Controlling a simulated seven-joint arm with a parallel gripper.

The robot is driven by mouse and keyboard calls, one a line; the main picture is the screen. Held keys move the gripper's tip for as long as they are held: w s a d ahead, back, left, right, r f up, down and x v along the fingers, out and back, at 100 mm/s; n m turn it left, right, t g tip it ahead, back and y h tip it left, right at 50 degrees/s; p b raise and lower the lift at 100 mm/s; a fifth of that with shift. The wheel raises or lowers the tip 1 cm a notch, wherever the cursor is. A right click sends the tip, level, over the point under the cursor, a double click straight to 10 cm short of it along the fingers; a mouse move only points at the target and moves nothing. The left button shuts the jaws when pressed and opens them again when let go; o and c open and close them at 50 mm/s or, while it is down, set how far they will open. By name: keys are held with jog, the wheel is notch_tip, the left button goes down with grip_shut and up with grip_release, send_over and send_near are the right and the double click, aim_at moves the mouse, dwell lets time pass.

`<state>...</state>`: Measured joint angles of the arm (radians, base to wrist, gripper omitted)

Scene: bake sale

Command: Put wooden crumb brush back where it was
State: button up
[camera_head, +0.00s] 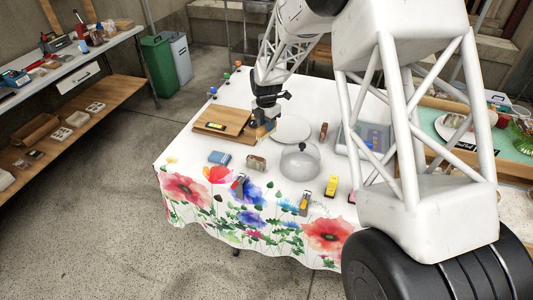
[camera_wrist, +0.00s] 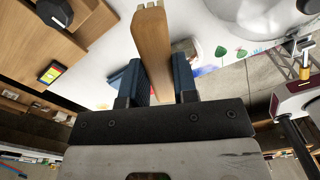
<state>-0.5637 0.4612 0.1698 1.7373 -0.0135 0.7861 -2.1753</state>
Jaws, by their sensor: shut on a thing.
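My gripper (camera_head: 264,114) is over the white, flower-printed table, between a wooden board (camera_head: 232,117) and a round white plate (camera_head: 291,128). In the wrist view my gripper (camera_wrist: 158,78) is shut on a light wooden piece, the crumb brush (camera_wrist: 152,40), which sticks out past the two dark blue finger pads. The brush also shows below the gripper in the head view (camera_head: 258,134), small and partly covered. I cannot tell whether it touches the table or the board.
A dark and yellow device (camera_head: 215,126) lies on the board. A clear dome (camera_head: 300,163), a blue block (camera_head: 219,157), a brown packet (camera_head: 256,163) and a yellow item (camera_head: 331,186) stand nearer the front. Some bare white cloth lies between them. My arm hides part of the table's right side.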

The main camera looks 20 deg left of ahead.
aim_at(266, 137)
jog(key=shift+f, duration=3.15)
jog(key=shift+f, duration=1.85)
jog(key=shift+f, duration=0.15)
jog(key=o, duration=1)
jog(key=shift+c, duration=0.2)
jog(key=shift+r, duration=0.2)
jog(key=shift+a+r, duration=0.1)
jog(key=shift+r, duration=5.85)
